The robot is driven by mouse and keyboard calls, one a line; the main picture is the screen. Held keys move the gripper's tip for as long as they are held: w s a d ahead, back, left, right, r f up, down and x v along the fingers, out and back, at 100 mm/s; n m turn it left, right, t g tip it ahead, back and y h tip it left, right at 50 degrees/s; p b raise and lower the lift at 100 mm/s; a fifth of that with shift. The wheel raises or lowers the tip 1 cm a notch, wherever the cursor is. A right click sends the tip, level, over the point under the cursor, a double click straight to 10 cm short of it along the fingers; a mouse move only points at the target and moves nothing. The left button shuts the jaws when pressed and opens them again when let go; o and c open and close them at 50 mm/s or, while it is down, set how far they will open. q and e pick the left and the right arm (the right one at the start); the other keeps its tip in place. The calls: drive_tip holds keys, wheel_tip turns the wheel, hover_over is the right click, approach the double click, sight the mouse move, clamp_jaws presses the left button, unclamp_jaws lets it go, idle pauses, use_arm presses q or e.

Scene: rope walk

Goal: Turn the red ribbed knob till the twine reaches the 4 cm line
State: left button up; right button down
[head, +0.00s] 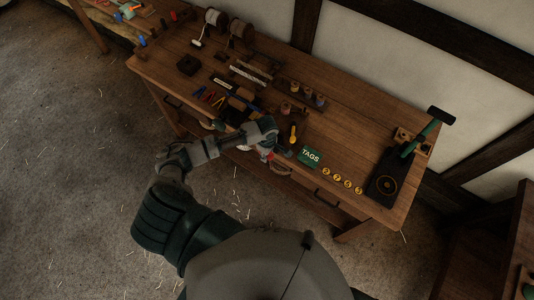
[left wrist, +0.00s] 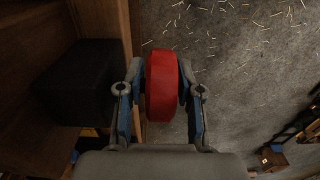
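The red ribbed knob (left wrist: 162,86) stands between the two fingers of my left gripper (left wrist: 161,75) in the left wrist view. The fingers lie close against both its sides, so the gripper looks shut on it. In the head view my left gripper (head: 272,150) is at the front edge of the workbench (head: 345,125), and only a small red patch shows there. The twine at the knob and the 4 cm line cannot be made out. My right gripper is not in view.
A green TAGS box (head: 310,157) and several yellow numbered discs (head: 336,175) lie right of my gripper. Spools (head: 241,30) stand at the back left. A dark block (left wrist: 82,82) is left of the knob.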

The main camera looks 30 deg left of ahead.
use_arm(q)
drive_tip(key=shift+c, duration=0.2)
drive_tip(key=shift+d, duration=0.15)
clamp_jaws()
drive_tip(key=shift+y, duration=0.3)
